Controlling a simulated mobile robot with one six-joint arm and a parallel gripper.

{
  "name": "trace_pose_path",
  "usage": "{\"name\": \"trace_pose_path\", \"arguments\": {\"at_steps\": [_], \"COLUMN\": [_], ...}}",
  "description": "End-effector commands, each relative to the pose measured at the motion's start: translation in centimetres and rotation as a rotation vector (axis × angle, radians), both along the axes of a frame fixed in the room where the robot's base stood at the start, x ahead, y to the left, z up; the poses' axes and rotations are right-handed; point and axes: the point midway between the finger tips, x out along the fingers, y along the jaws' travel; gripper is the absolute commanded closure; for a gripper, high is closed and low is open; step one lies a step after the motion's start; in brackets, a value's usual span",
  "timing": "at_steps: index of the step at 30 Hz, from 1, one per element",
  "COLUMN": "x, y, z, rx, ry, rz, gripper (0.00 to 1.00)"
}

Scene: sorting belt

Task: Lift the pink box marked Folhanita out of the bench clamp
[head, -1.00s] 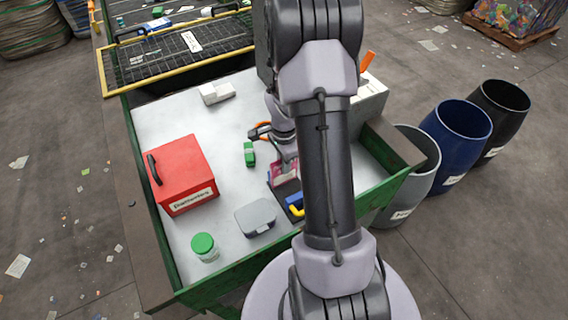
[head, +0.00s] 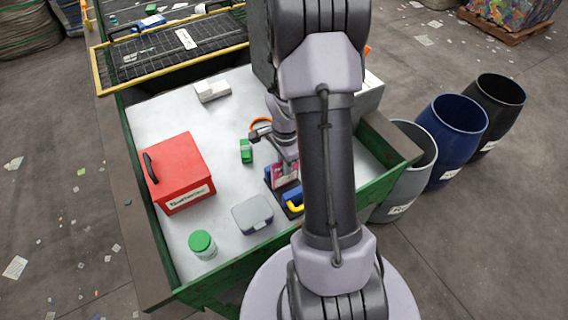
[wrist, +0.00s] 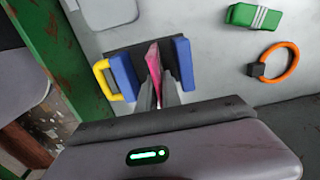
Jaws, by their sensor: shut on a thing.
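The pink box (head: 286,174) shows below my gripper in the head view, partly covered by my arm. In the wrist view the pink box (wrist: 153,58) is a thin upright slab between my two fingers. My gripper (wrist: 160,84) is shut on it. The bench clamp has a dark base, two blue jaws (wrist: 124,76) and a yellow handle (wrist: 103,80). The box stands between the jaws, with gaps visible beside it. I cannot tell whether its lower edge is clear of the clamp. The box's marking is not readable.
A grey case (head: 253,214), a green-lidded jar (head: 202,244) and a red box (head: 178,172) lie left of the clamp. A green block (head: 246,151) and an orange ring tool (head: 260,127) are behind it. Bins (head: 460,127) stand right of the bench.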

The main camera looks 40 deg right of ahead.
Motion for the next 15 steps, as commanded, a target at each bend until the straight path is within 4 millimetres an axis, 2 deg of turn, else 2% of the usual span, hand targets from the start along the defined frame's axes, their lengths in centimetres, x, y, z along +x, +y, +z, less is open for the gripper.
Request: {"name": "trace_pose_path", "arguments": {"at_steps": [15], "x": [0.1], "y": [0.0], "z": [4.4], "rx": [0.000], "ry": [-0.001], "rz": [0.000], "gripper": [1.00]}}
